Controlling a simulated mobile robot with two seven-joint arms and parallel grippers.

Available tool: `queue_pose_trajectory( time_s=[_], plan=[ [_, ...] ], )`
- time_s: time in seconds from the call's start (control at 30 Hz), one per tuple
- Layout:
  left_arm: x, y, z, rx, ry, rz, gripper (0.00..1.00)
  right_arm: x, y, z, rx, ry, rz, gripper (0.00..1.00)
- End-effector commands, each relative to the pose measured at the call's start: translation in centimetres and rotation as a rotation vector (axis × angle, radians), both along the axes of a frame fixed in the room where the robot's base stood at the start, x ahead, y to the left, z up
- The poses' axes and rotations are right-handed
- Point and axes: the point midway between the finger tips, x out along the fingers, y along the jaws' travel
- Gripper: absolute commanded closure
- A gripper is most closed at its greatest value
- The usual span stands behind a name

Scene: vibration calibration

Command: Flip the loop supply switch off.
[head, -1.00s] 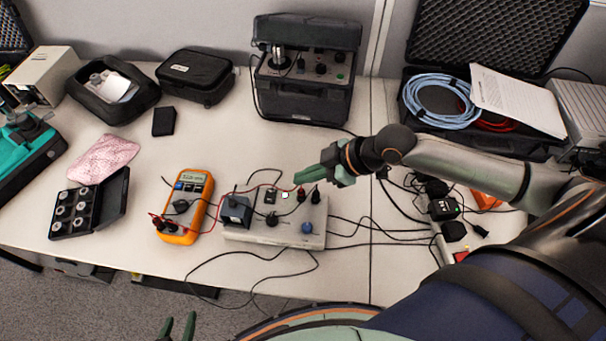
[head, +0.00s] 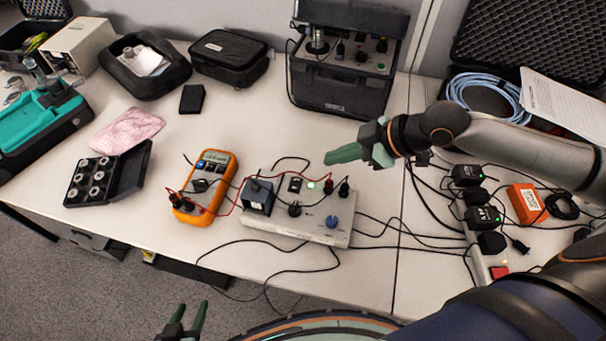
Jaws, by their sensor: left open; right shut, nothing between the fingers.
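The loop supply is a light grey box (head: 265,222) at the middle of the table's front part. Its top carries a small black rocker switch (head: 295,184), a lit green indicator (head: 311,185), a blue knob (head: 332,221), a black knob and plugged leads. I cannot read the rocker's position. My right gripper (head: 328,158) is shut and empty, held above and behind the box's right part, apart from the switch. My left gripper (head: 188,320) is open and empty at the bottom edge, in front of the table.
An orange multimeter (head: 211,196) lies left of the box, with red and black leads running between them. A black calibrator case (head: 345,88) stands behind. A power strip (head: 482,262) with several adapters and cables lies right. An open black weight box (head: 128,176) sits left.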

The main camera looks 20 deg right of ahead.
Motion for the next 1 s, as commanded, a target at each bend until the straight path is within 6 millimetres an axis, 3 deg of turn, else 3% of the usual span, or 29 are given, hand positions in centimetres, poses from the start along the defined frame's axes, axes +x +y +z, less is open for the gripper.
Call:
queue_pose_trajectory(
  time_s=[0.27,0.7,0.83,1.0],
  plan=[
    [0.0,0.0,-0.1,0.000,-0.001,0.000,0.50,1.1,1.4,-1.7,0.005,0.000,0.000,1.00],
    [0.0,0.0,-0.6,0.000,-0.001,0.000,0.50,4.8,5.6,-7.5,0.002,0.003,0.001,1.00],
    [0.0,0.0,-0.8,0.000,-0.001,0.000,0.50,4.9,5.2,-9.6,-0.002,0.004,-0.001,1.00],
    [0.0,0.0,-0.9,0.000,0.000,0.000,0.50,5.0,5.1,-10.8,-0.002,0.001,0.001,1.00]
  ],
)
